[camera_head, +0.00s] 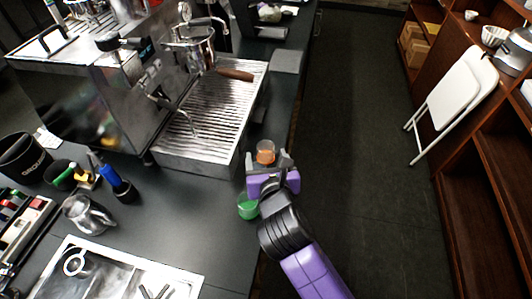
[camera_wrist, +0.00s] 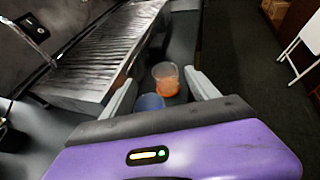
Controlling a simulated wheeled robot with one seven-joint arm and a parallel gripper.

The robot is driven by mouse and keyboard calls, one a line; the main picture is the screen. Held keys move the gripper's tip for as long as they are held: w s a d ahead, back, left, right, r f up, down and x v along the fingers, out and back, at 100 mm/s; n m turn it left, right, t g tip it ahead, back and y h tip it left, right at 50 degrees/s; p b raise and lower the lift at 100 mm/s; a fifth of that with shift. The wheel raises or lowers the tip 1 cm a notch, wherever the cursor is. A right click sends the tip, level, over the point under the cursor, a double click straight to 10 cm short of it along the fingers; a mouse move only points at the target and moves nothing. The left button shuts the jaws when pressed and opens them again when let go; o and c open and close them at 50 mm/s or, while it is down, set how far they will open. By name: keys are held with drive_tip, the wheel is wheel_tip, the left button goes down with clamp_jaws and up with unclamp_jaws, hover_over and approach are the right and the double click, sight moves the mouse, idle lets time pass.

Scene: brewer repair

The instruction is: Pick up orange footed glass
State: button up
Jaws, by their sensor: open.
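The orange footed glass (camera_head: 265,152) stands on the dark counter beside the espresso machine's drip tray, close to the counter's right edge. In the wrist view the orange glass (camera_wrist: 166,78) shows near the far ends of my fingers. My gripper (camera_head: 267,164) is open and sits just on the near side of the glass. In the wrist view my gripper (camera_wrist: 161,80) has one finger on each side, with nothing held. I cannot tell whether the fingers reach around the glass. Its foot is hard to make out.
A blue glass (camera_wrist: 150,102) stands nearer between my fingers, hidden in the head view. A green glass (camera_head: 248,207) stands left of my wrist. The steel drip tray (camera_head: 195,160) borders on the left. The floor (camera_head: 365,190) is open to the right.

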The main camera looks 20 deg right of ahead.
sight(265, 144)
drive_tip(key=x, duration=0.5)
drive_tip(key=shift+d+f+p, duration=0.35)
drive_tip(key=shift+d+f, duration=0.05)
drive_tip(key=shift+f, duration=0.15)
drive_tip(key=shift+c, duration=0.2)
drive_tip(key=c, duration=1.5)
